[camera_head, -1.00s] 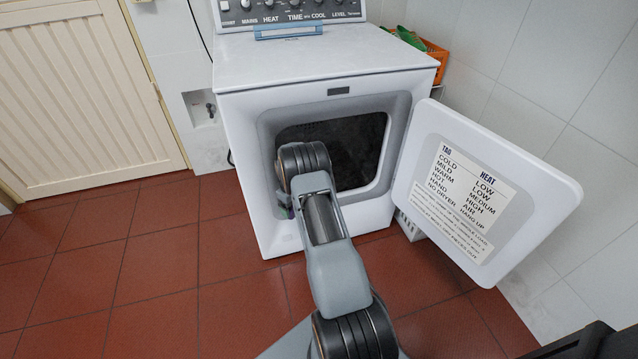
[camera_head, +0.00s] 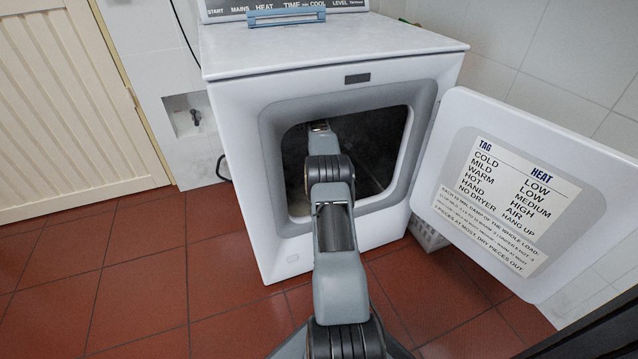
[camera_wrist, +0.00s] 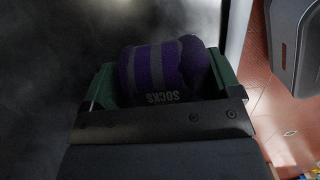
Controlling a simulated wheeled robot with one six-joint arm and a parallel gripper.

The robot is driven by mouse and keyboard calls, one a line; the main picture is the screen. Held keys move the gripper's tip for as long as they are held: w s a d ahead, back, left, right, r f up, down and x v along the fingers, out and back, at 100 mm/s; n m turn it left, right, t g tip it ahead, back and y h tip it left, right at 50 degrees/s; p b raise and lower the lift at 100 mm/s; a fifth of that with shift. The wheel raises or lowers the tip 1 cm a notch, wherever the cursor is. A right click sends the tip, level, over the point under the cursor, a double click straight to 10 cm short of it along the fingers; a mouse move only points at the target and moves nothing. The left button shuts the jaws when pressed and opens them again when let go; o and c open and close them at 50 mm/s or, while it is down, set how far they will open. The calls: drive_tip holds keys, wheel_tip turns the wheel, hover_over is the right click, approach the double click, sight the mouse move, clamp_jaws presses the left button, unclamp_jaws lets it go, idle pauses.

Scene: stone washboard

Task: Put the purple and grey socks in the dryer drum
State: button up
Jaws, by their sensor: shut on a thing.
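The purple and grey striped socks (camera_wrist: 165,68) are rolled into a bundle and held in my gripper (camera_wrist: 165,85) in the wrist view. The green fingers stand on both sides of the bundle, and the word SOCKS shows on it. In the head view my arm reaches through the round-cornered opening of the dryer drum (camera_head: 365,150). The gripper and socks are hidden there behind my arm and in the dark of the drum. The wrist view shows dark, hazy space on the left and the red floor at the right edge.
The white dryer (camera_head: 330,60) has its door (camera_head: 520,190) swung open to the right, with a printed label on it. The opening's grey rim (camera_head: 270,150) surrounds my arm. Red floor tiles (camera_head: 140,270) are clear at left.

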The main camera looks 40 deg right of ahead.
drive_tip(key=shift+w+d+f, duration=0.1)
drive_tip(key=shift+d+f, duration=0.1)
drive_tip(key=shift+d, duration=0.05)
drive_tip(key=shift+d+f+b, duration=0.1)
drive_tip(key=shift+f+b, duration=0.25)
drive_tip(key=shift+b, duration=0.05)
wheel_tip(320, 180, down, 4)
drive_tip(key=shift+d+f+b, duration=0.1)
drive_tip(key=shift+d+b, duration=0.05)
drive_tip(key=shift+b, duration=0.75)
drive_tip(key=shift+f+b, duration=1.05)
drive_tip(key=shift+f, duration=1.2)
drive_tip(key=o, duration=0.8)
drive_tip(key=shift+f, duration=0.15)
drive_tip(key=shift+o, duration=0.2)
